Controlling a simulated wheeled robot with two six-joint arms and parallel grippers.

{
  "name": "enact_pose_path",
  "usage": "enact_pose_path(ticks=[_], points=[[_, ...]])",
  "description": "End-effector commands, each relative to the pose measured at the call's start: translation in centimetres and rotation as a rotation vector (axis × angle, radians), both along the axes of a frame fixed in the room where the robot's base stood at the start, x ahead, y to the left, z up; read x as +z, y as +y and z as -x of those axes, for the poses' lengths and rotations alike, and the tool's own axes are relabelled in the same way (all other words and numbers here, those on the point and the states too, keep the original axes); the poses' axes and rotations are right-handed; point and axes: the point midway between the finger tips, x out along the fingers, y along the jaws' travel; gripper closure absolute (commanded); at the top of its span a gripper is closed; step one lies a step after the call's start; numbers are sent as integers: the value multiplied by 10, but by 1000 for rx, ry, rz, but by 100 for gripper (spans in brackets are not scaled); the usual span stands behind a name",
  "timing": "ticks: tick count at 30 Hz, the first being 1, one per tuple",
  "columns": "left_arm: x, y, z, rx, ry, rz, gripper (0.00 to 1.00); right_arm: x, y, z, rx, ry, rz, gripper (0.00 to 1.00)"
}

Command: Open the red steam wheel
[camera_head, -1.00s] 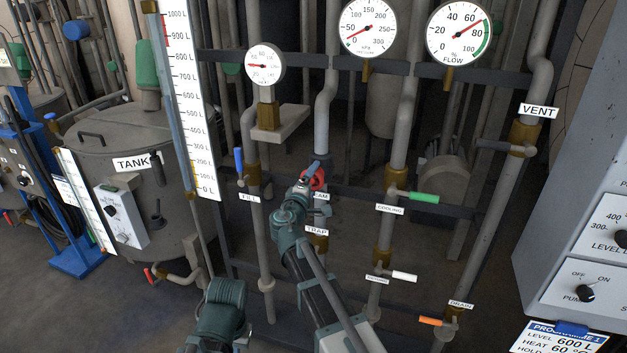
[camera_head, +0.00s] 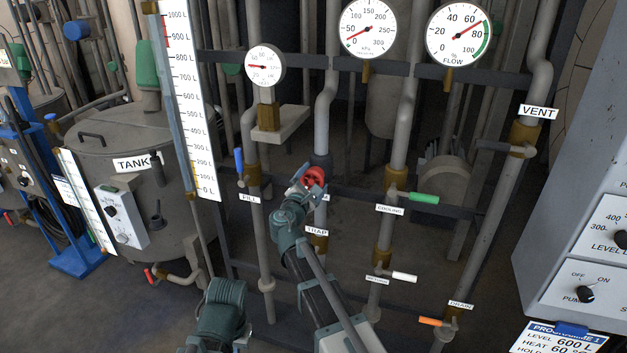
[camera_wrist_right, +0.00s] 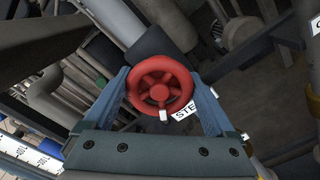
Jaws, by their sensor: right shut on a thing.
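The red steam wheel (camera_head: 314,176) is on a vertical grey pipe, below the gauges in the head view. It fills the middle of the right wrist view (camera_wrist_right: 160,88), where its spokes and a small pale tab at its lower rim show. My right gripper (camera_wrist_right: 163,98) has one blue-grey finger on each side of the wheel and is shut on its rim. In the head view the right gripper (camera_head: 308,182) partly covers the wheel and most of its STEAM label. Part of that label (camera_wrist_right: 186,110) shows beside the wheel in the wrist view. My left gripper is not seen.
A blue FILL handle (camera_head: 239,161) is left of the wheel and a green COOLING handle (camera_head: 424,198) is right. The TRAP label (camera_head: 317,231) is just below. Pressure gauge (camera_head: 368,27) and flow gauge (camera_head: 459,33) hang above. A grey control cabinet (camera_head: 570,180) stands at right.

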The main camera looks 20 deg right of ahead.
Motion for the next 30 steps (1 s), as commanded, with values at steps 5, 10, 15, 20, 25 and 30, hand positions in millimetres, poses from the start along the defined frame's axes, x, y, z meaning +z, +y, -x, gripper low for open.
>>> enact_pose_path(ticks=[5,10,15,20,25,30], points=[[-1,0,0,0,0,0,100,-1,1,2,0,34,45,65],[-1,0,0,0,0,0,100,-1,1,2,0,49,67,65],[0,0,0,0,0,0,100,-1,1,2,0,53,74,65],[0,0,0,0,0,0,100,-1,1,2,0,54,75,65],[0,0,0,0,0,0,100,-1,1,2,0,53,74,1],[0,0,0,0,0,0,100,-1,0,1,0,52,75,0]])
